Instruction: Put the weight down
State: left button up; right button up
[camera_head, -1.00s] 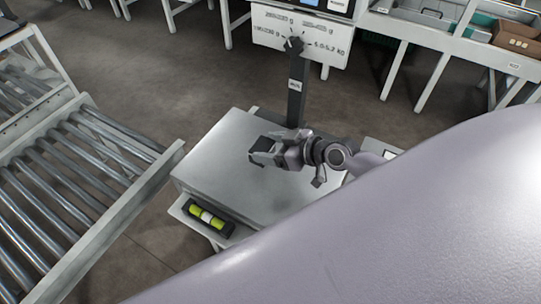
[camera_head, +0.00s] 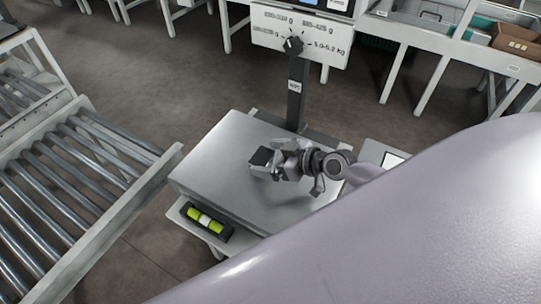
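I cannot tell whether this is the weight or part of the fingers, nor whether the fingers are open. No weight can be clearly made out elsewhere on the platform. Whether anything at the fingertips touches the platform is unclear. My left gripper is not in view.
The scale's dark post (camera_head: 296,92) rises at the platform's back edge, below a white panel with a dial (camera_head: 293,45). A black holder with a yellow-green level (camera_head: 206,221) is at the front left. A roller conveyor (camera_head: 75,190) stands left. My arm hides the lower right.

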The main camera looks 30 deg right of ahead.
jog(key=shift+r, duration=0.2)
jog(key=v, duration=1)
jog(key=shift+s+d+f+p, duration=0.1)
jog(key=shift+s+f+p, duration=0.05)
jog(key=shift+p, duration=0.15)
jog(key=shift+v, duration=0.9)
